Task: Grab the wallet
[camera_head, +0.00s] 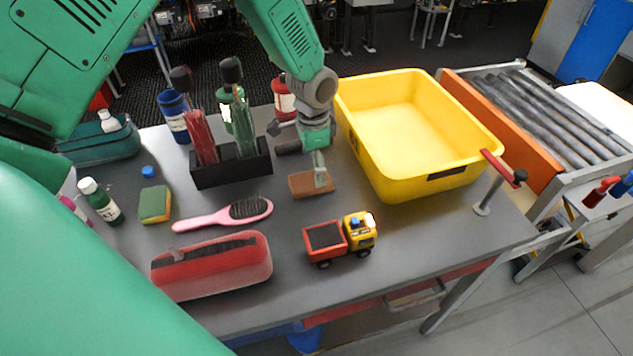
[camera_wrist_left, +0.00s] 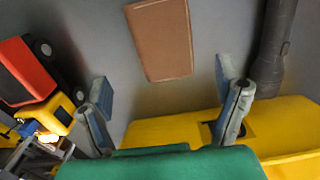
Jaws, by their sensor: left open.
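The brown wallet (camera_head: 305,185) lies flat on the grey table between the black holder and the yellow bin. My left gripper (camera_head: 318,172) is just above it, and a finger hides part of its right side in the head view. In the left wrist view the wallet (camera_wrist_left: 162,40) lies ahead of the fingertips, flat on the table. The left gripper (camera_wrist_left: 165,92) is open there, its two fingers spread wide with nothing between them. My right gripper does not show in either view.
An empty yellow bin (camera_head: 420,175) stands right of the wallet. A toy truck (camera_head: 340,240) is in front, a pink hairbrush (camera_head: 222,215) to the left, and a black holder (camera_head: 207,174) with bottles behind left. A red case (camera_head: 212,268) lies near the front edge.

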